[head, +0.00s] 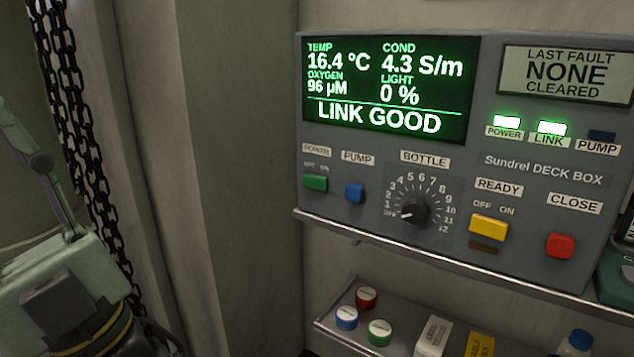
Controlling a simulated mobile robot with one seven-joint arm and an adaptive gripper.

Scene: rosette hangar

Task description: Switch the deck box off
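The grey deck box (540,192) stands on a shelf at the right of the head view. Its screen (390,90) is lit green and reads LINK GOOD. The green power switch (315,183) is at the box's left, below a small label with OFF and ON marks; I cannot tell its position for sure. The power lamp (507,121) and link lamp (551,128) are lit green; the pump lamp (602,135) is dark. My gripper is not in view.
Beside the power switch are a blue pump button (355,192), the bottle dial (418,211), a yellow ready switch (488,227) and a red close button (560,245). A lower shelf (345,341) holds several caps and small boxes. Black chains (85,150) hang at the left.

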